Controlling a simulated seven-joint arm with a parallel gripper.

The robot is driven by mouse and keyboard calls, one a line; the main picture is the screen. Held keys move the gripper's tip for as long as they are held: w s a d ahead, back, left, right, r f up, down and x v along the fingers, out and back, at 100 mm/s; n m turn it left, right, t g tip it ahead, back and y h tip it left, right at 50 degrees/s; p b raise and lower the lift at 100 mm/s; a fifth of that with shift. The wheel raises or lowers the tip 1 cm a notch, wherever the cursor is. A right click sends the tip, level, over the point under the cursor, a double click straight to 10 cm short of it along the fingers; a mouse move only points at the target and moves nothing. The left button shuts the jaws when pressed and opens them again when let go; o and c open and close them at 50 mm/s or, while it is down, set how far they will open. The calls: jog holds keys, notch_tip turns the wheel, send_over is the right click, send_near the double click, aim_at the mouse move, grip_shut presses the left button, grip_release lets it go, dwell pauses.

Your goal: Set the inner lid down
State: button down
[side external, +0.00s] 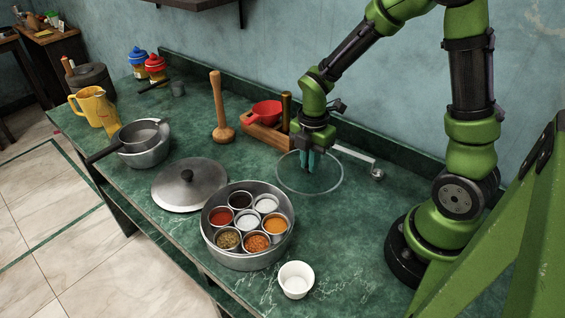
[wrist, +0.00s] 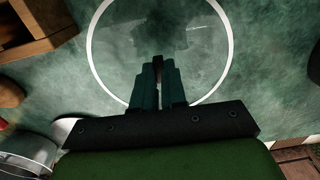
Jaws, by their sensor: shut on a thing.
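The inner lid (side external: 328,178) is a clear disc with a pale rim, lying level over the green counter behind the spice tin. My gripper (side external: 308,168) points straight down at its middle, with teal fingers shut on the lid. The hold itself is hidden by the fingers. In the wrist view the lid (wrist: 120,50) spreads out beyond the fingertips (wrist: 158,68). I cannot tell whether the lid touches the counter or hangs just above it. The round steel spice tin (side external: 248,262) stands open, with several small cups of spices in it.
A steel lid with a dark knob (side external: 187,176) lies left of the tin. A white cup (side external: 295,280) stands in front. A wooden holder (side external: 262,136) with a red strainer (side external: 266,112) and a long-handled ladle (side external: 376,172) are near the wall. The counter right of the tin is clear.

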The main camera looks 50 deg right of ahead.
jog(key=shift+f, duration=1.7)
jog(key=shift+f, duration=0.2)
jog(key=c, duration=1.2)
grip_release()
